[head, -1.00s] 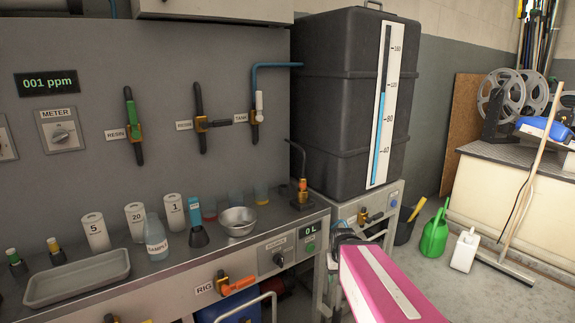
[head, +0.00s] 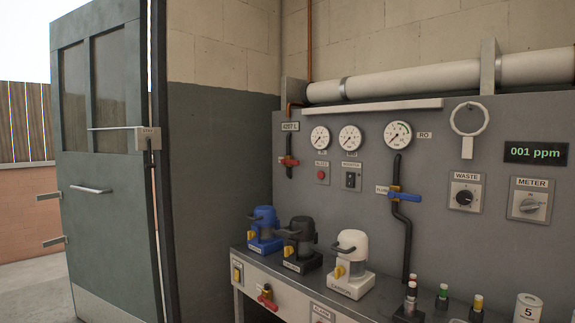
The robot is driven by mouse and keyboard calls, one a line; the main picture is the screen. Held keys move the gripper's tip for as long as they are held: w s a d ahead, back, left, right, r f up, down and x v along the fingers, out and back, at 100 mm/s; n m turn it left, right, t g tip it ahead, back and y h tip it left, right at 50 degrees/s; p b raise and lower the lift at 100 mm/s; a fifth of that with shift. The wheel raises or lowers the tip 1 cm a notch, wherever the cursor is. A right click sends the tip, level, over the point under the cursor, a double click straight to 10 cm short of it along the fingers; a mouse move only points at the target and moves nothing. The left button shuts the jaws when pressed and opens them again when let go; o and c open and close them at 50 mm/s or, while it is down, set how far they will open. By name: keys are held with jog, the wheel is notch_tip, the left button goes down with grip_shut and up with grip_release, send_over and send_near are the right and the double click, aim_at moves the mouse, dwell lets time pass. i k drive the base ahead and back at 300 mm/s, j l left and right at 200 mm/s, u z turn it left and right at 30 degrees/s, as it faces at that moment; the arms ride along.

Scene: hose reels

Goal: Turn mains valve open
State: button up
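No readable label marks the mains valve, so I cannot tell for sure which valve it is. A red-handled valve (head: 289,161) sits on the dark wall pipe left of the gauges, below a small display (head: 290,127) and a copper pipe. Its handle lies about level across the upright pipe. Another red-handled valve (head: 266,297) with a brass body is on the bench front at the lower left. My gripper is not in view.
A blue-handled valve (head: 403,195) is on a bent black pipe. Blue (head: 264,230), black (head: 300,245) and white (head: 348,265) housings stand on the bench. Three gauges, with the middle one (head: 350,138), are above. A grey-green door (head: 105,180) stands open at left.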

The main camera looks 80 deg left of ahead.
aim_at(283, 161)
jog(key=k+j, duration=0.2)
jog(key=j, duration=0.15)
jog(key=k+j, duration=0.2)
jog(key=j, duration=0.2)
jog(key=k+j, duration=0.2)
jog(key=j, duration=0.15)
jog(key=k+j, duration=0.2)
jog(key=j, duration=0.2)
jog(key=k+j, duration=0.2)
jog(key=j, duration=0.15)
jog(key=k+j+u, duration=0.2)
jog(key=j, duration=0.15)
jog(key=k+j+u, duration=0.15)
jog(key=j, duration=0.2)
jog(key=j+u, duration=0.2)
jog(key=j, duration=0.15)
jog(key=k+j+u, duration=0.2)
jog(key=j, duration=0.2)
jog(key=i+u, duration=0.1)
jog(key=u, duration=1.3)
